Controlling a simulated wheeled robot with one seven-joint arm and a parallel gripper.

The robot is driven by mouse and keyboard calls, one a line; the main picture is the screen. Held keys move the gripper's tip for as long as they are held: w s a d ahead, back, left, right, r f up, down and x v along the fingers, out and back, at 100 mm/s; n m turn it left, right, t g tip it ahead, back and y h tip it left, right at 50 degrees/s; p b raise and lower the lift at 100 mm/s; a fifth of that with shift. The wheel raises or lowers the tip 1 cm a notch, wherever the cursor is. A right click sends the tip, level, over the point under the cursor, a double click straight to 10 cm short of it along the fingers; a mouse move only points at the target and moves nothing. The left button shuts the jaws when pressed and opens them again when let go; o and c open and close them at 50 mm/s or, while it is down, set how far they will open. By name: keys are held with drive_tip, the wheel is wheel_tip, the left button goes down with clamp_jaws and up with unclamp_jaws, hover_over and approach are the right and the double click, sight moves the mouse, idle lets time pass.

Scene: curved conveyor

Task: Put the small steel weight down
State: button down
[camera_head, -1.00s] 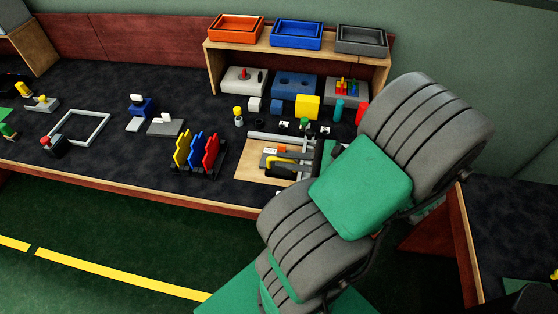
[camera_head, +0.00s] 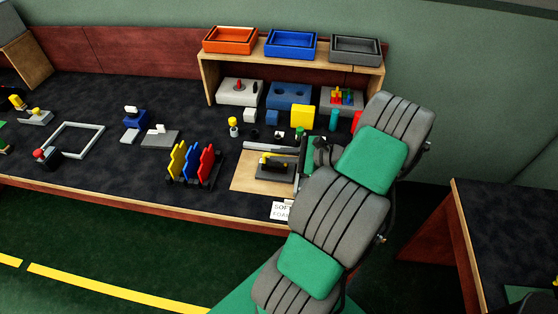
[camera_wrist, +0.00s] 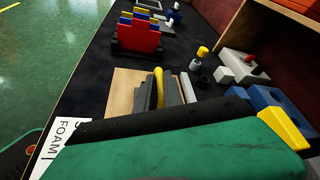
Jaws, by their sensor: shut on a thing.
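My gripper (camera_head: 318,153) shows only as a dark shape at the end of my arm in the head view, beside the right edge of the wooden board (camera_head: 243,184). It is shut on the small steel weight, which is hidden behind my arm. The board carries a grey angled fence and a dark piece with a yellow handle (camera_head: 268,160); the yellow handle (camera_wrist: 158,88) also shows in the wrist view. A large green surface with a dark edge fills the lower wrist view, so the fingertips cannot be made out there.
A white sign (camera_head: 281,211) reading "SOFT FOAM" is at the table's front edge. A rack of yellow, blue and red plates (camera_head: 195,164) stands left of the board. Blocks and a shelf with orange (camera_head: 229,41), blue (camera_head: 291,44) and grey (camera_head: 355,49) trays are behind.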

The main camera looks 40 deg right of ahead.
drive_tip(key=shift+f, duration=1.1)
drive_tip(key=shift+f, duration=0.1)
drive_tip(key=c, duration=1.5)
unclamp_jaws()
